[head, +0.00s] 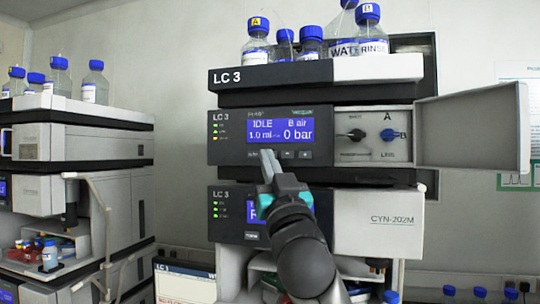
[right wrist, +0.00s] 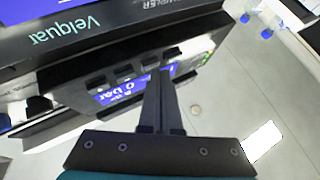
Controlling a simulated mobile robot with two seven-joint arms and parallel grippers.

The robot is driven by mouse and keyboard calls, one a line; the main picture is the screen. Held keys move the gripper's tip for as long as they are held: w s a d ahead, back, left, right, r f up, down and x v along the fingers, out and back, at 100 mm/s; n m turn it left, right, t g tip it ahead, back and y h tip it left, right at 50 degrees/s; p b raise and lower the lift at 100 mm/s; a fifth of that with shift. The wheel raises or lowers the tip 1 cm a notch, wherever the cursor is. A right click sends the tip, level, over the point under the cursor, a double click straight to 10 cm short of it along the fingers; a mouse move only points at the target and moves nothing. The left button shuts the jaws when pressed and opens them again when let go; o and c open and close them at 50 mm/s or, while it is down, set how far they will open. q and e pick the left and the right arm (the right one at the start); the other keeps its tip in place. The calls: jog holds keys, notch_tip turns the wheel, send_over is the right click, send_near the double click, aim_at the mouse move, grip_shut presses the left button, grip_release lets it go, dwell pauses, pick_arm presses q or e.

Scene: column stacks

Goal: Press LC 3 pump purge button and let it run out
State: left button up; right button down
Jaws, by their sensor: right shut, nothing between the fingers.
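The LC 3 pump (head: 228,151) is the module in the middle of the right stack in the head view. Its blue display (head: 280,131) reads IDLE, B air, 1.0 ml and 0 bar. A row of small dark buttons (head: 287,154) lies under the display; their labels are too small to read surely. My right gripper (head: 267,154) is shut and empty, its fingertips at this row towards its left part, covering some of it. In the right wrist view the shut fingers (right wrist: 163,72) reach up to the button row; contact cannot be told. My left gripper is not in view.
The pump's door (head: 470,132) stands open to the right, showing two knobs, the right one blue (head: 389,135). Bottles (head: 257,42) stand on top. The sampler module (head: 380,222) is below, partly behind my arm. Another stack (head: 70,142) stands left.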

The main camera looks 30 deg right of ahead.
jog(key=shift+w+d, duration=0.1)
jog(key=shift+d, duration=0.05)
dwell(0.5)
jog(key=shift+s+a, duration=0.55)
jog(key=shift+a, duration=0.1)
jog(key=s+a+p, duration=0.1)
jog(key=s+a, duration=0.2)
jog(key=a, duration=0.1)
jog(key=shift+s, duration=0.15)
jog(key=shift+d, duration=0.1)
dwell(0.7)
